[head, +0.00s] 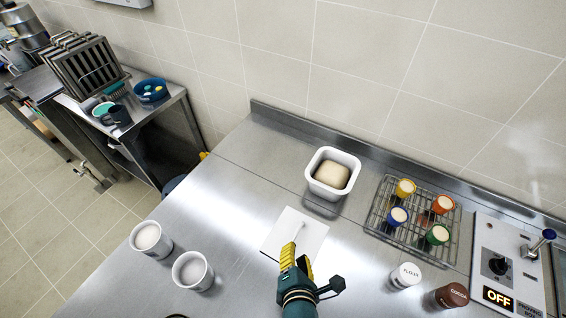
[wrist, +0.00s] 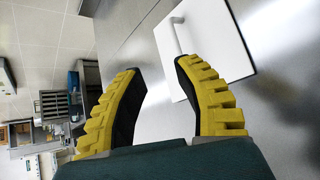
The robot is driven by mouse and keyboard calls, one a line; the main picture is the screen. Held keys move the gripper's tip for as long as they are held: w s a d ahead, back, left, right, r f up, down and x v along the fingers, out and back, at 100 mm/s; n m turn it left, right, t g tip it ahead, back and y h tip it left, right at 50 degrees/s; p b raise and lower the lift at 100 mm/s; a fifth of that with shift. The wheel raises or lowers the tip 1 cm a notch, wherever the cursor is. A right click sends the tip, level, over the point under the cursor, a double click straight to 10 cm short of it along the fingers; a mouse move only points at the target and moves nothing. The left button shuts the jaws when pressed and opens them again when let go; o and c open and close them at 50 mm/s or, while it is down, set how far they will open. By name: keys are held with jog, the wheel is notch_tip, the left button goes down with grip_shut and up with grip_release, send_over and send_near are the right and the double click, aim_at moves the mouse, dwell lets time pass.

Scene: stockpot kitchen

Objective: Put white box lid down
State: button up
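The white box lid (head: 283,226) is a flat square plate with a small handle. It appears to lie flat on the steel counter in front of the white box. My gripper (head: 297,257), with yellow ridged fingers, is over the lid's near edge in the head view and hides part of it. In the wrist view the fingers of my gripper (wrist: 160,70) are apart with nothing between them. The lid (wrist: 222,40) lies beyond the right finger, its handle just past that fingertip. The white box (head: 315,186) stands uncovered with a pale dough-like lump inside.
A wire rack (head: 414,219) with several coloured cups stands right of the box. Flour (head: 405,276) and cocoa (head: 452,295) shakers are at the front right, near a control panel (head: 508,262) reading OFF. Two white cups (head: 192,271) (head: 150,239) stand left. The counter between them and the lid is clear.

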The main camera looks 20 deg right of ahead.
jog(key=w+a+r+m+t, duration=0.15)
jog(key=r+m, duration=0.25)
jog(key=r, duration=0.4)
jog(key=w+r+m+t+y, duration=0.1)
jog(key=w+r+m+t, duration=0.2)
jog(key=r, duration=0.4)
jog(key=w+a+r+m+t, duration=0.15)
jog(key=r+m, duration=0.25)
jog(key=r, duration=0.4)
jog(key=s+a+r+m+t+y, duration=0.1)
jog(key=r+m, duration=0.4)
jog(key=r, duration=0.5)
jog(key=s+r+m+t+y, duration=0.1)
jog(key=s+r+m+t, duration=0.2)
jog(key=r+m, duration=0.3)
notch_tip(320, 180, up, 5)
jog(key=shift+s+a+f+t, duration=0.2)
jog(key=shift+s+a+t, duration=0.15)
jog(key=shift+t, duration=0.45)
